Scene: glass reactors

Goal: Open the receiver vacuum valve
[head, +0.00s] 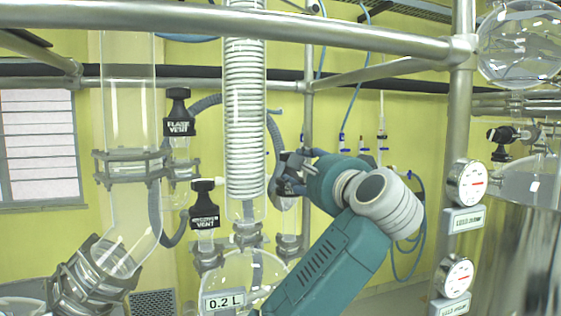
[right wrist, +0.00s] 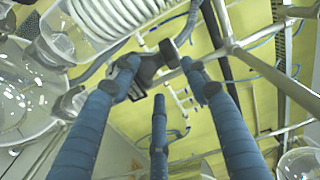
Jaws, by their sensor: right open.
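In the right wrist view, a black valve handle (right wrist: 149,68) with a pale label lies between the fingertips of my right gripper (right wrist: 160,74). The three blue fingers are spread apart. The left finger looks very near or against the handle; contact cannot be told. In the head view the right gripper (head: 289,176) is beside a vertical glass fitting right of the coiled condenser. The gripper and teal wrist hide most of the valve there, and its label cannot be read. My left gripper is not in view.
Black-handled valves marked FLASK VENT (head: 178,125) and another VENT (head: 204,209) stand to the left. The coiled glass condenser (head: 245,110) is close to the gripper. Steel frame tubes (head: 308,100) and a 0.2 L glass receiver (head: 240,275) are nearby. Gauges (head: 466,184) are at right.

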